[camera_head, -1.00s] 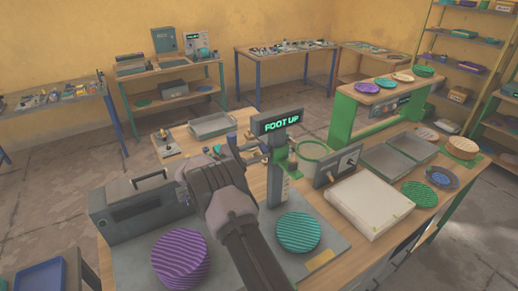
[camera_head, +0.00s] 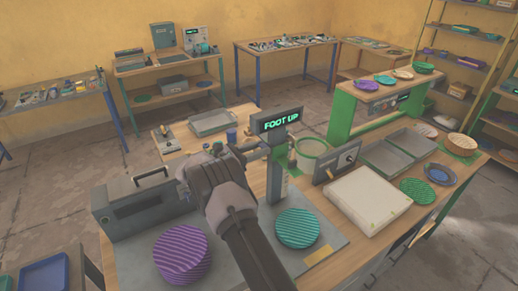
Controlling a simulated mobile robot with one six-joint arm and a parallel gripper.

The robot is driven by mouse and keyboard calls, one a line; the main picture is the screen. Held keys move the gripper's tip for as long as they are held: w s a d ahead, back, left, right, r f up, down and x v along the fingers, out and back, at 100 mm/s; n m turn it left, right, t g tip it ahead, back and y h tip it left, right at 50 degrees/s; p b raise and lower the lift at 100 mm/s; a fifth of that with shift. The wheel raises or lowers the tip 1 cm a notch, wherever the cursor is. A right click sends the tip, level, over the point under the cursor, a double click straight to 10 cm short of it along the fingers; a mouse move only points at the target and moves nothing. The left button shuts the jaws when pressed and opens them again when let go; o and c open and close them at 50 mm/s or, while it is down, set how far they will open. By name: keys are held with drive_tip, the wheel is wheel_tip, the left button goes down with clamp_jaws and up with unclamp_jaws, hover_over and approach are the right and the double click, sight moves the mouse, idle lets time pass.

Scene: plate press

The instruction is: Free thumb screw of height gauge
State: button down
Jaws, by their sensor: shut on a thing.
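The height gauge (camera_head: 277,165) stands upright on the grey plate of the workbench, with a lit display (camera_head: 276,121) reading "FOOT UP" on its top. My gripper (camera_head: 246,150) is at the left side of the gauge's upper column, just below the display. It is shut on a small part there, which looks like the thumb screw, but my own wrist hides most of it. A ridged teal plate stack (camera_head: 297,228) sits right of my arm at the gauge's base. A ridged purple stack (camera_head: 182,255) sits to the left.
A grey box with a handle (camera_head: 147,204) stands left of my arm. A panel with a knob (camera_head: 337,164), a white slab (camera_head: 369,200) and grey trays (camera_head: 384,157) lie to the right. Another tray (camera_head: 212,122) lies at the back.

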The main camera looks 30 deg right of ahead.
idle(0.4)
drive_tip(key=c, duration=1)
unclamp_jaws()
drive_tip(key=shift+o, duration=0.2)
drive_tip(key=w+a, duration=0.1)
drive_tip(key=a, duration=1.6)
drive_tip(key=shift+a, duration=0.2)
